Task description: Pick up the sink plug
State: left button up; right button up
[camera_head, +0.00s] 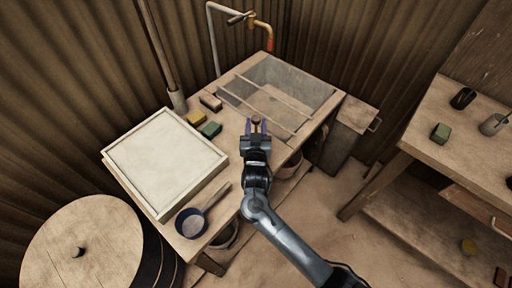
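My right gripper (256,125) reaches in from the lower right over the front left edge of the sink bench. Its two fingers point away from me and stand apart. A small brown, round-topped thing, which looks like the sink plug (256,118), shows between the fingertips. I cannot tell whether the fingers touch it, and its lower part is hidden. The sink (276,99), a greyish basin with thin bars across it, lies just beyond and to the right. My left gripper is not in view.
A framed pale tray (165,158) and a blue-dark pan (191,223) lie left on the bench. Yellow (196,118) and green (211,130) blocks sit near the sink. A bent pipe tap (263,28) stands behind. A side table (465,150) is right; a round-lidded barrel (82,245) is lower left.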

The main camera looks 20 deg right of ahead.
jog(key=shift+x, duration=1.05)
grip_shut()
